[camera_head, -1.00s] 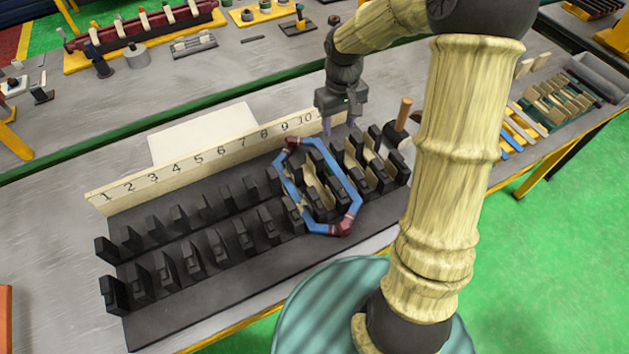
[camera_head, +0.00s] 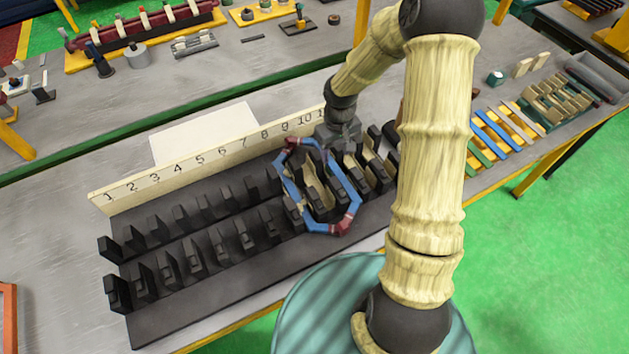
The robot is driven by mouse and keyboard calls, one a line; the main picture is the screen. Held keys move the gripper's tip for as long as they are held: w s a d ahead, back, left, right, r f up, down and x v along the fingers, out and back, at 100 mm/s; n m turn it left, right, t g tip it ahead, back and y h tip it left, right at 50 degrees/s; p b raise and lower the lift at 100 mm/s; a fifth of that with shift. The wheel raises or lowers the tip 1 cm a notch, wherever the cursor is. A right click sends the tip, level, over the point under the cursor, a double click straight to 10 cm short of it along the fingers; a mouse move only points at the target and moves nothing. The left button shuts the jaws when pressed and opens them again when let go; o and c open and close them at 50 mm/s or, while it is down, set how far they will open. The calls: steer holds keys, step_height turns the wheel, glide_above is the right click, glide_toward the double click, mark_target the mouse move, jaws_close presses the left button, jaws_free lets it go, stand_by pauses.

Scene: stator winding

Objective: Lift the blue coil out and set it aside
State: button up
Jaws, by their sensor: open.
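The blue coil (camera_head: 291,193) is a six-sided loop with dark red wrapped ends. It sits over the black slotted teeth near the right end of the stator block (camera_head: 170,322), below the numbers 8 to 10. Pale liners show in the slots inside it. My gripper (camera_head: 338,150) is over the upper right part of the coil, close to its top edge. Its fingers are mostly hidden behind its own body, so I cannot see whether they touch the coil. The coil still lies in the block.
A cream number strip (camera_head: 205,162) runs along the block's back edge. A white sheet (camera_head: 205,133) lies behind it. Several coloured strips (camera_head: 490,131) and wooden pieces (camera_head: 555,100) lie on the bench at right. Grey bench left of the block is clear.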

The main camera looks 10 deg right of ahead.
mark_target(334, 166)
steer(key=f, duration=0.1)
steer(key=f+p, duration=0.1)
steer(key=f, duration=0.2)
steer(key=shift+s+a, duration=0.2)
steer(key=shift+s, duration=0.05)
steer(key=shift+f, duration=0.55)
steer(key=shift+c, duration=0.2)
jaws_close()
